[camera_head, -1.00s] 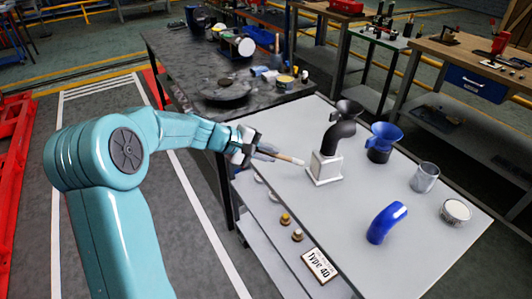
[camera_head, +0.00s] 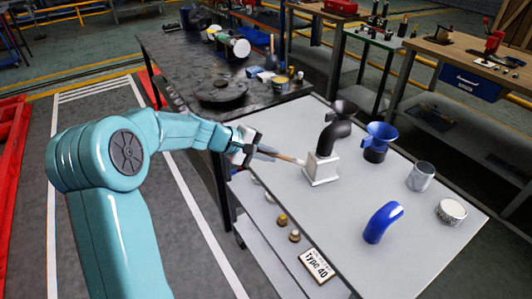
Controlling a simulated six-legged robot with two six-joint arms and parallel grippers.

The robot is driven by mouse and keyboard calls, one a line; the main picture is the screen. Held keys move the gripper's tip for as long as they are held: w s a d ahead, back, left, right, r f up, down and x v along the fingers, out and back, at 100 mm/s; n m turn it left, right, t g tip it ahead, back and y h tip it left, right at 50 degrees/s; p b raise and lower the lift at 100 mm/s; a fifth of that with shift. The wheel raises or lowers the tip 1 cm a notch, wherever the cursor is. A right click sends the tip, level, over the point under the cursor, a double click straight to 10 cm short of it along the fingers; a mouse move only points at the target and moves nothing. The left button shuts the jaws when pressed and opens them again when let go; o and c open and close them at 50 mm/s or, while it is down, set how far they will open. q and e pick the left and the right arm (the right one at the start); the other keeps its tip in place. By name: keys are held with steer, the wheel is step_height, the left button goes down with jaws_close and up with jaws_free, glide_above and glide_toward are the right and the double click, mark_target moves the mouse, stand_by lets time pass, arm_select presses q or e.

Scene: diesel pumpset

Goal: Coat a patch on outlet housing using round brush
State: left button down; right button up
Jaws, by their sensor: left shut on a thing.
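My left gripper (camera_head: 246,147) is shut on a round brush (camera_head: 284,156), near the left edge of the light grey table. The brush has a grey handle and a pale tip, and points right. Its tip appears close to the upper left side of a white block-shaped base (camera_head: 322,170); I cannot tell whether they touch. A black bent pipe (camera_head: 331,136) with a flared dark top (camera_head: 344,108) rises from this base. Which part is called the outlet housing is not clear from the picture. My right gripper is not in view.
The grey table (camera_head: 330,222) also holds a blue funnel-topped part (camera_head: 380,138), a grey cup (camera_head: 420,177), a white round tub (camera_head: 451,211) and a blue elbow (camera_head: 382,222). A dark workbench (camera_head: 180,60) with clutter stands behind. The table's front middle is clear.

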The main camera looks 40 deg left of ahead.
arm_select(q)
steer(key=shift+w+d, duration=0.1)
steer(key=shift+w, duration=0.05)
steer(key=shift+d, duration=0.1)
steer(key=shift+s+d+b, duration=0.45)
steer(key=shift+d+b, duration=0.15)
steer(key=shift+d, duration=0.1)
steer(key=shift+s+d+b, duration=0.4)
steer(key=shift+d+b, duration=0.15)
steer(key=shift+d, duration=0.1)
steer(key=shift+w+a+b, duration=0.15)
steer(key=shift+w+a, duration=0.35)
steer(key=shift+a, duration=0.2)
steer(key=shift+w+a+b, duration=0.15)
steer(key=shift+w+a, duration=0.3)
steer(key=shift+a, duration=0.25)
steer(key=shift+s+a, duration=0.1)
